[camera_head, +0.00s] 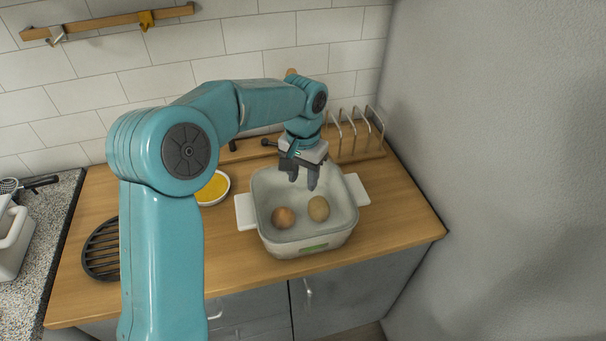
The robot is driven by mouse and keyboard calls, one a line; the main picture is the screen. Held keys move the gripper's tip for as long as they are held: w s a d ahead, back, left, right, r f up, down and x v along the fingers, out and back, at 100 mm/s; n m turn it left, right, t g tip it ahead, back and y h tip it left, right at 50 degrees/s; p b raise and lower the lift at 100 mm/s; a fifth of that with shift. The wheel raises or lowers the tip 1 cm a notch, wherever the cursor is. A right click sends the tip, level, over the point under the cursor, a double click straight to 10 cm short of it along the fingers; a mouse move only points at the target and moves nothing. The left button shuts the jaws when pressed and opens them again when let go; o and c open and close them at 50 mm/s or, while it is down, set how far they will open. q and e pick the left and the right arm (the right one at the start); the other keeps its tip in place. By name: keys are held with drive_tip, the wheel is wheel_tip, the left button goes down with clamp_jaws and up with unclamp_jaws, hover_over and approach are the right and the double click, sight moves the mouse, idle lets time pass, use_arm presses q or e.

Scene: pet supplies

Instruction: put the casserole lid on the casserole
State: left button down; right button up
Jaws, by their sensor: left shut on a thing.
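The casserole (310,243) is a pale, squarish dish with two white side handles. It stands on the wooden counter, and two round brownish things (318,208) show inside it. My left gripper (301,184) points down over the back part of the casserole. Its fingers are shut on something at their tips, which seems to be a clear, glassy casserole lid. The lid's outline is hard to make out against the pale dish, and I cannot tell whether it touches the rim. My right gripper is not in view.
A wooden rack with wire loops (358,148) stands behind the casserole to the right. A small bowl with yellow contents (213,189) is to its left. A black round trivet (101,250) lies farther left. The counter (400,225) is clear at right, beside a grey wall.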

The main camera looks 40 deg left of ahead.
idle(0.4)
use_arm(q)
drive_tip(key=c, duration=0.5)
unclamp_jaws()
drive_tip(key=shift+f, duration=0.1)
wheel_tip(320, 180, up, 16)
drive_tip(key=shift+r+p, duration=0.25)
drive_tip(key=shift+p, duration=0.25)
